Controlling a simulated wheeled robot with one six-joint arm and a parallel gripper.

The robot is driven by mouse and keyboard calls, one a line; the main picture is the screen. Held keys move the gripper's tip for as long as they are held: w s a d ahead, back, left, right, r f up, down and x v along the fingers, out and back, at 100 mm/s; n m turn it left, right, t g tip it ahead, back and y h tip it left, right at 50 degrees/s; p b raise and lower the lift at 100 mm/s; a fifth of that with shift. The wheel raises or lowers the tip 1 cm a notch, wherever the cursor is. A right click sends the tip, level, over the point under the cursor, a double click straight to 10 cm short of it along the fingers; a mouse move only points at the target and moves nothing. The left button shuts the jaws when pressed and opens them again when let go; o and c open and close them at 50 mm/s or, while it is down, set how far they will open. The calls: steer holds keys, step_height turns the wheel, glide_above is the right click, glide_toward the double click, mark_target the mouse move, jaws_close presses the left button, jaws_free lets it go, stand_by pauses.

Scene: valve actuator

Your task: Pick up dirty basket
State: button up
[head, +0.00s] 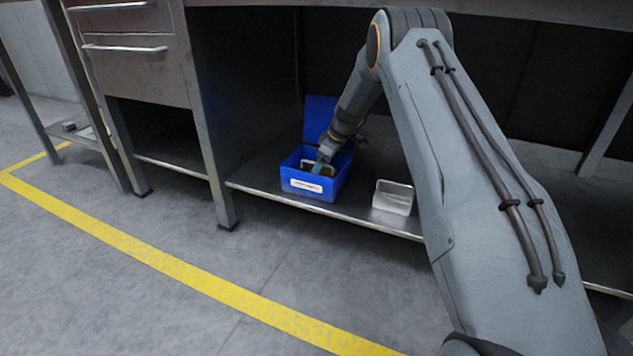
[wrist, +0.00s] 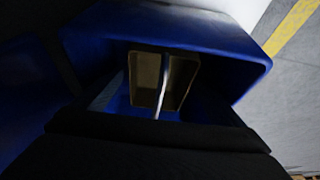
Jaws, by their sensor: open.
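A blue box (head: 302,185) with a white label on its front stands on the low shelf under the bench, its blue lid raised behind it. Inside it sits a small brownish basket (wrist: 147,80) with a pale handle across its middle, seen in the wrist view. My gripper (head: 322,164) reaches down into the box at the basket. In the wrist view my gripper (wrist: 158,118) is open, its fingers to either side of the handle's near end. I cannot tell whether they touch it. The blue box's rim (wrist: 170,38) surrounds the basket.
A second, light metal basket (head: 393,198) stands on the shelf (head: 262,176) to the right of the box. A bench leg (head: 216,165) and a drawer unit (head: 130,50) are at left. A yellow floor line (head: 180,270) crosses the open floor in front.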

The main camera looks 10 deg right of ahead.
steer(key=shift+x, duration=0.95)
steer(key=shift+r, duration=0.1)
steer(key=c, duration=1.2)
steer(key=shift+c, duration=0.2)
